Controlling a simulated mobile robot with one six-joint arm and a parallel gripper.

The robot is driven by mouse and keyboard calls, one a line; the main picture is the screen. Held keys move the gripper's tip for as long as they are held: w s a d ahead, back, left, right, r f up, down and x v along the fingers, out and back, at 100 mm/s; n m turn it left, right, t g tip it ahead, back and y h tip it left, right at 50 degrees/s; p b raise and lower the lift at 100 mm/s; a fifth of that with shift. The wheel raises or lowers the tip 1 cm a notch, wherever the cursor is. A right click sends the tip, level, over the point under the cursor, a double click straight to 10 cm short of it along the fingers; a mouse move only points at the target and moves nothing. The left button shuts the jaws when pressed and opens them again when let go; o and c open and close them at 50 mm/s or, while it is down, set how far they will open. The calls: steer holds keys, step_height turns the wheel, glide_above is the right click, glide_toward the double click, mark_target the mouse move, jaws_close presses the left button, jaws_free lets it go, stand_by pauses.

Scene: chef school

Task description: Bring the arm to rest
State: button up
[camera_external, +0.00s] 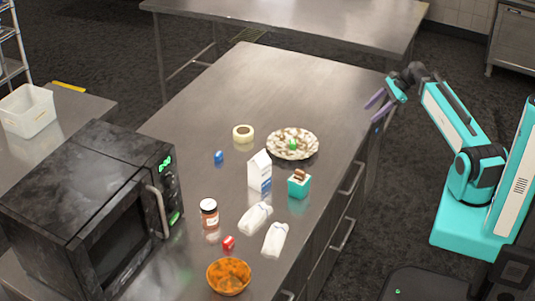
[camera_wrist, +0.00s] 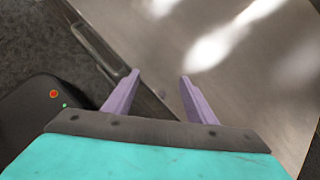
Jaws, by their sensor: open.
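My gripper (camera_external: 379,104) is at the right edge of the steel table (camera_external: 270,72), near its far half, with its purple fingers spread apart. In the wrist view my gripper (camera_wrist: 158,84) is open and empty, its two fingers over the table's edge. The bare steel tabletop (camera_wrist: 240,60) lies beyond the fingertips, and the dark floor shows at the left. I see nothing between the fingers. My arm reaches from its base at the right of the external view.
A patterned plate (camera_external: 292,144), milk carton (camera_external: 260,170), teal box (camera_external: 299,183), jar (camera_external: 209,213), orange bowl (camera_external: 229,276) and white bags (camera_external: 256,218) stand on the table's nearer half. A microwave (camera_external: 90,215) is at the left. The table's far half is clear.

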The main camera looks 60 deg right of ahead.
steer(key=s+d+f+n+g+h+p, duration=0.1)
steer(key=s+d+f+g, duration=0.1)
steer(key=s+d, duration=0.15)
steer(key=s+d+f+g+h+p, duration=0.1)
steer(key=s+d+f, duration=0.15)
steer(key=s, duration=0.25)
steer(key=s+a+f+n+g+h+b, duration=0.15)
steer(key=a+f+n+b, duration=0.35)
steer(key=f, duration=0.9)
steer(key=a+f+n+g+h+b, duration=0.1)
steer(key=a+f+n+g+b, duration=0.15)
steer(key=a+f+n, duration=0.8)
steer(key=s+f+n+g+h+b, duration=0.1)
steer(key=f+n+g+b, duration=0.2)
steer(key=f, duration=1.4)
steer(key=s+a+f+n, duration=0.2)
steer(key=s+a, duration=0.1)
steer(key=a, duration=0.5)
steer(key=s+a+f+n+g+y, duration=0.1)
steer(key=s+a+f+n, duration=0.2)
steer(key=a, duration=0.6)
steer(key=s+a+f+n+g+y+b, duration=0.1)
steer(key=s+a+f+n, duration=0.1)
steer(key=a, duration=0.6)
steer(key=shift+s+a+f+n, duration=0.2)
steer(key=shift+s+a+n, duration=0.35)
steer(key=shift+s, duration=0.55)
